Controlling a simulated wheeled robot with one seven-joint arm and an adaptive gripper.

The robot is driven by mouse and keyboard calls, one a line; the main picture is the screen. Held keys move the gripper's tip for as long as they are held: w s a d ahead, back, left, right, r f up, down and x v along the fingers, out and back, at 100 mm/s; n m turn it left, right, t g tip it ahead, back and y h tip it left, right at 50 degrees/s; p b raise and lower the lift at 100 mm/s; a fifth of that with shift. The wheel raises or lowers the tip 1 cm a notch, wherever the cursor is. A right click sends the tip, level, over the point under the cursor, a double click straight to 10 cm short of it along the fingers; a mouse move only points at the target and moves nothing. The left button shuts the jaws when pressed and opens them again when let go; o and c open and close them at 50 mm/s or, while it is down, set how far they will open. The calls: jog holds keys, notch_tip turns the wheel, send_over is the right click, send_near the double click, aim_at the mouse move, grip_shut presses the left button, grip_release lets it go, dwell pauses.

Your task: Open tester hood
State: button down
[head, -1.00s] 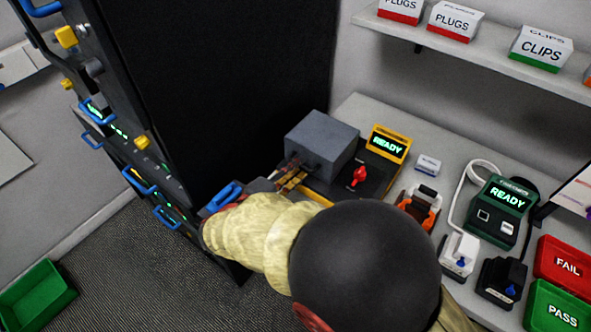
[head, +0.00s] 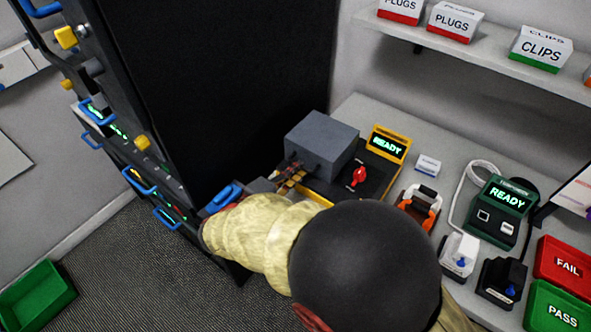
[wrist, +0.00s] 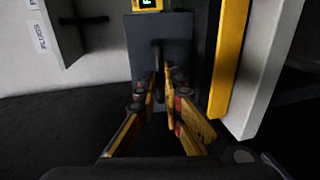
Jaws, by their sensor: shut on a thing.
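The tester (head: 345,192) stands on the bench, with a black base, a red knob (head: 359,176) and a yellow display (head: 389,143) reading READY. Its grey box-shaped hood (head: 322,139) is down over the left part of the base. In the wrist view the hood's grey face (wrist: 140,50) lies straight ahead, with a dark bar handle (wrist: 157,58) on it. My gripper (head: 290,174) is at the hood's near left side. Its yellow fingers also show in the wrist view (wrist: 160,88), shut on the handle. The fingers partly hide the handle's lower end.
A black rack (head: 235,90) with blue handles stands close on the left. To the right are an orange-and-black device (head: 420,205), a green tester (head: 497,205) reading READY, and red FAIL (head: 565,262) and green PASS (head: 555,308) bins. A shelf with boxes hangs above.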

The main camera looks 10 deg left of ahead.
jog(key=shift+r, duration=0.1)
jog(key=shift+w+r+p, duration=0.15)
jog(key=shift+r+p, duration=0.35)
jog(key=shift+p, duration=0.1)
jog(key=w+d+r+g+p, duration=0.1)
jog(key=w+r+g+p, duration=0.1)
jog(key=r+p, duration=0.1)
jog(key=w+r+g+y+p, duration=0.1)
jog(key=r+g+p, duration=0.1)
jog(key=p, duration=0.4)
jog(key=w+d+r+g+y+p, duration=0.1)
jog(key=w+r+p, duration=0.1)
jog(key=r+p, duration=0.2)
jog(key=shift+w+d+r+g+p, duration=0.25)
jog(key=shift+w+d+g+p, duration=0.1)
jog(key=shift+g+p, duration=0.1)
jog(key=w+d+r+g+y+p, duration=0.1)
jog(key=w+d+r+g+p, duration=0.1)
jog(key=w+p, duration=0.6)
jog(key=w+d+r+g+y+p, duration=0.2)
jog(key=w+d+g+p, duration=0.2)
jog(key=w+p, duration=0.4)
jog(key=shift+w+d+r+g+p, duration=0.15)
jog(key=shift+w+d+g+p, duration=0.15)
jog(key=shift+p, duration=3)
